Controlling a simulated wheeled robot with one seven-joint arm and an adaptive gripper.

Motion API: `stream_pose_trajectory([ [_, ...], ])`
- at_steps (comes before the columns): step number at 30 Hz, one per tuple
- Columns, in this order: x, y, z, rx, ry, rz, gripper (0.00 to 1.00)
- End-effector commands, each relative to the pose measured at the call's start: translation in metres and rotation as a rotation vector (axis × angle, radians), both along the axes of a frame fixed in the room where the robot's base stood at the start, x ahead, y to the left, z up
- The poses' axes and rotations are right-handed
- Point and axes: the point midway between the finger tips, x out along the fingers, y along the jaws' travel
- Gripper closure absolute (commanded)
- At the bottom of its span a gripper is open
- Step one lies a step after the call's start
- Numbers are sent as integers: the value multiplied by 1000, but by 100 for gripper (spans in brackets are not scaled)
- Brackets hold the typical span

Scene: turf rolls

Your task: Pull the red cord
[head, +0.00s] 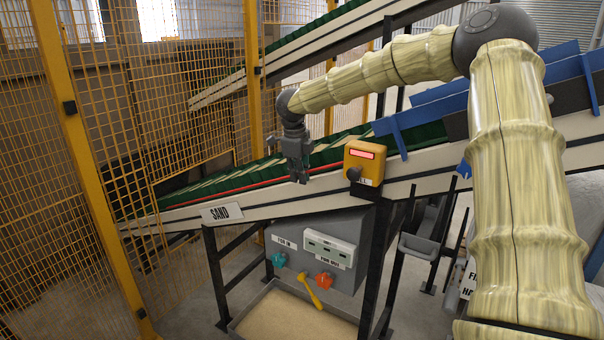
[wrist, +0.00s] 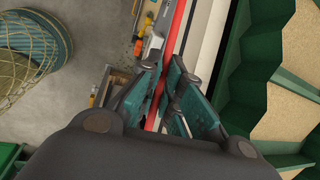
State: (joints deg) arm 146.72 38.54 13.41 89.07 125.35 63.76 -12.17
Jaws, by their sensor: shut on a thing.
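The red cord (head: 240,188) runs along the near side of the lower green conveyor, above its pale side rail. In the wrist view the red cord (wrist: 177,30) passes from the top down between the fingers of my gripper (wrist: 168,90). The fingers are closed around it. In the head view my gripper (head: 300,176) points down at the conveyor's near edge, left of the yellow box. The cord's short stretch between the fingers is partly hidden by them.
A yellow box (head: 364,163) with a red display and dark knob stands right of my gripper. A SAND sign (head: 222,212) hangs on the rail. Below is a grey panel (head: 345,225) with knobs and a yellow lever, above a sand tray (head: 240,322). Yellow mesh fencing (head: 95,190) stands left.

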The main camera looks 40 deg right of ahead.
Motion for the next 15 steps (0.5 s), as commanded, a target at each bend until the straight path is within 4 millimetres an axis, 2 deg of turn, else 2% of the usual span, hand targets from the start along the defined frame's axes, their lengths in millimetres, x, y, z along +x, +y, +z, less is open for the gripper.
stream_pose_trajectory([
  [3, -4, 11, 0, 3, -1, 1, 100],
  [9, -4, 11, 0, 3, -1, 1, 100],
  [10, -4, 11, 0, 3, -1, 1, 91],
  [12, -4, 11, 0, 2, 0, 1, 82],
  [15, -4, 11, 0, 2, 0, 1, 82],
])
